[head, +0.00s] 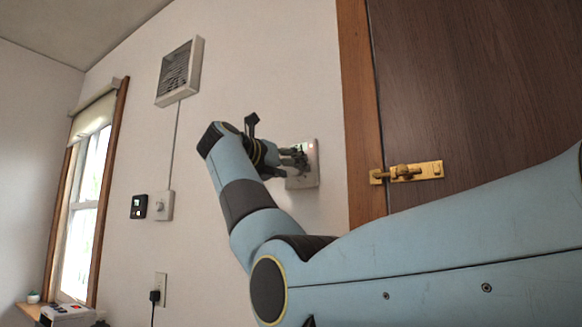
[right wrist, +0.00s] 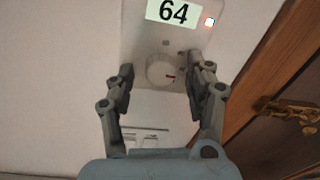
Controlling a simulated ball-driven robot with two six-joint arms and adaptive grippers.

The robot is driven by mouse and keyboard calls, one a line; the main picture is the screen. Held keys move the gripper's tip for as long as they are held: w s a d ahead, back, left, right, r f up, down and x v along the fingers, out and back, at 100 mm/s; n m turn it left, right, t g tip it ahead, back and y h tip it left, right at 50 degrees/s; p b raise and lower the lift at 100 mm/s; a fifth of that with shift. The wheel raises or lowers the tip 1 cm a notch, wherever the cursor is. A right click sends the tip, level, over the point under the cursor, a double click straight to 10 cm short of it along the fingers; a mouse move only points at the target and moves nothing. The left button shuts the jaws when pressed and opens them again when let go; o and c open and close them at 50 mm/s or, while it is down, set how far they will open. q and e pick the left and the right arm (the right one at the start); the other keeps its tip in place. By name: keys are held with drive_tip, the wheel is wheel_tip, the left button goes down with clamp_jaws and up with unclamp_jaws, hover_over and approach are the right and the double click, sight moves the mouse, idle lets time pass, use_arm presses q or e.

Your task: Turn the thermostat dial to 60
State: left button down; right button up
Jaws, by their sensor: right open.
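The thermostat (head: 311,172) is a pale panel on the wall beside the wooden door frame. In the right wrist view the fingers (right wrist: 160,82) are open, one on each side of the dial, with gaps visible. My left gripper is not in view.
A brown door (head: 470,90) with a brass bolt (head: 408,172) is right of the thermostat. Left along the wall are a vent (head: 179,72), a small black panel (head: 138,206), a white switch box (head: 163,205), an outlet with a plug (head: 157,292) and a window (head: 85,200).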

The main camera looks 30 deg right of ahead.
drive_tip(key=shift+d, duration=0.2)
drive_tip(key=shift+c, duration=0.3)
clamp_jaws()
drive_tip(key=shift+f+n+p, duration=0.1)
drive_tip(key=shift+n+p, duration=4.3)
drive_tip(key=shift+p, duration=0.85)
drive_tip(key=shift+o, duration=0.3)
unclamp_jaws()
drive_tip(key=shift+w+t, duration=0.1)
drive_tip(key=shift+t, duration=0.2)
